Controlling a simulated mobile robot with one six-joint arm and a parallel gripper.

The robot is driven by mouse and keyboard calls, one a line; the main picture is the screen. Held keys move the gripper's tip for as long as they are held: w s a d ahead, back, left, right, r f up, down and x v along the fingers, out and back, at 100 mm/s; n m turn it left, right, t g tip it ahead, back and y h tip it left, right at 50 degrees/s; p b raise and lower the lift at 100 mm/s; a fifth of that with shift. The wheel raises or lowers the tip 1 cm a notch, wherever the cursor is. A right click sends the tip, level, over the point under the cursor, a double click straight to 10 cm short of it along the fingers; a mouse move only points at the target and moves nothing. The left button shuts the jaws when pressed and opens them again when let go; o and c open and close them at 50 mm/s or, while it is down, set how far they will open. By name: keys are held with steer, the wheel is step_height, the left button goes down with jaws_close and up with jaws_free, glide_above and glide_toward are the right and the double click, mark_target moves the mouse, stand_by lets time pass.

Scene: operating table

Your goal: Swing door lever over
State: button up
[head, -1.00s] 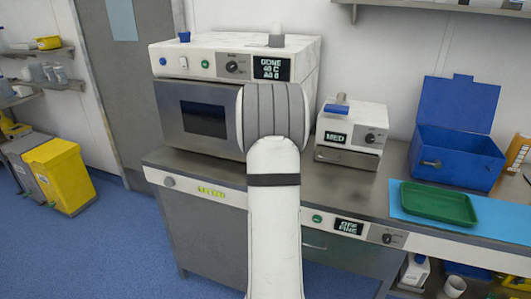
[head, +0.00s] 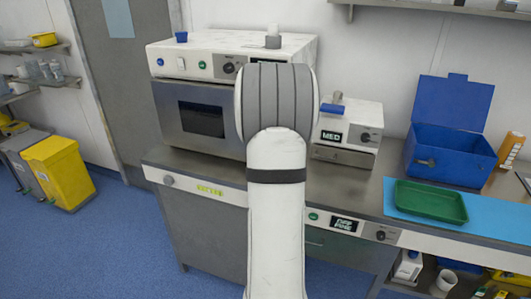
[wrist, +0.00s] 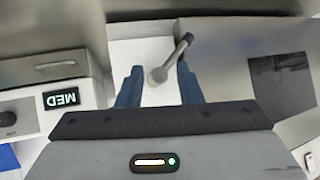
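In the wrist view a grey metal lever (wrist: 172,60) with a round hub and a dark end is fixed on a white panel. It slants up to the right from the hub. My gripper (wrist: 159,68) is open, with its two blue fingers on either side of the hub. The right finger is close to the lever's arm; I cannot tell whether they touch. The steel door (wrist: 225,70) with a dark window is to the right. In the head view the oven-like machine's door (head: 178,118) looks closed. My arm hides the lever and gripper there.
A small white MED unit (head: 346,130) stands right of the machine, close to the left finger in the wrist view. Further right are a blue open box (head: 450,155) and a green tray (head: 430,202). The steel worktop (head: 335,185) is bare in front of the MED unit.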

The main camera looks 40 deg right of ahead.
steer(key=shift+s+a+r, duration=0.25)
steer(key=shift+s, duration=0.15)
stand_by(0.3)
steer(key=v, duration=0.7)
steer(key=shift+s+a+r+p, duration=0.25)
steer(key=shift+p, duration=0.15)
